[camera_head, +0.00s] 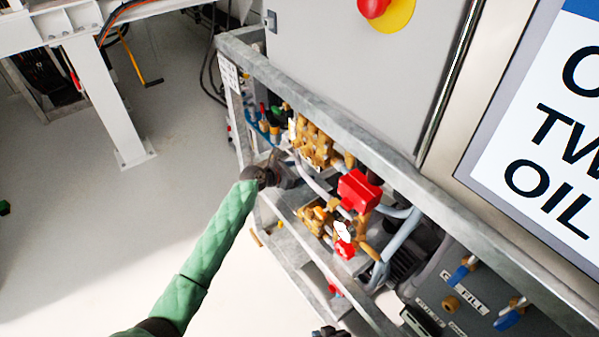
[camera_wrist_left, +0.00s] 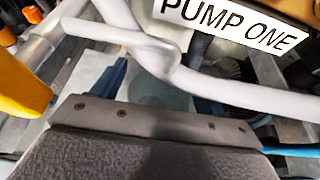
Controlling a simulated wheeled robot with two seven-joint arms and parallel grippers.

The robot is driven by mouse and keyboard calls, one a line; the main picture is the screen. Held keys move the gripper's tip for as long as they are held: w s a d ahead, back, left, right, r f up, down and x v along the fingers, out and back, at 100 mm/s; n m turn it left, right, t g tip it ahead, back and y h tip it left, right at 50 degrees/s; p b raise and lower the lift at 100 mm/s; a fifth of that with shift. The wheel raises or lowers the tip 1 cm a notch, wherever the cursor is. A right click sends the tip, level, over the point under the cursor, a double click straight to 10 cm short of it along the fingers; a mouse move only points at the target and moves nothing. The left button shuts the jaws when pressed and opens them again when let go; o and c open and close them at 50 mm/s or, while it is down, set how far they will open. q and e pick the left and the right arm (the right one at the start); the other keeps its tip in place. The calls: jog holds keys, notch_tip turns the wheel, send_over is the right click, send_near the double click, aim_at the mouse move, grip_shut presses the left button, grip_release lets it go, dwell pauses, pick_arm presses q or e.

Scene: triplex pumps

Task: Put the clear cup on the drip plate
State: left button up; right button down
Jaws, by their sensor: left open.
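My left gripper (camera_head: 292,170) reaches into the metal pump frame (camera_head: 262,78), among the pipes and brass pump parts, and is partly hidden there. In the left wrist view its dark body fills the bottom, and its fingertips are not clearly shown. Past it, a faint bluish, see-through round shape (camera_wrist_left: 158,92) may be the clear cup; it is too blurred to be sure. I see nothing held. I cannot make out the cup or the drip plate in the head view. My right gripper (camera_head: 330,331) barely shows at the bottom edge, its jaws unclear.
A white hose (camera_wrist_left: 140,45) crosses close above the gripper, beside the PUMP ONE label (camera_wrist_left: 232,22). A yellow part (camera_wrist_left: 22,85) stands close on the left. Red (camera_head: 359,191) and brass parts (camera_head: 313,142) crowd the frame.

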pick_arm(q)
jog(key=v, duration=1)
jog(key=shift+s+a+r, duration=0.15)
jog(key=shift+a+r, duration=0.05)
jog(key=shift+s+a+r, duration=0.3)
jog(key=shift+s+a, duration=0.05)
jog(key=shift+a, duration=0.2)
pick_arm(e)
jog(key=shift+s+r, duration=0.1)
jog(key=shift+r, duration=0.4)
jog(key=shift+d, duration=0.1)
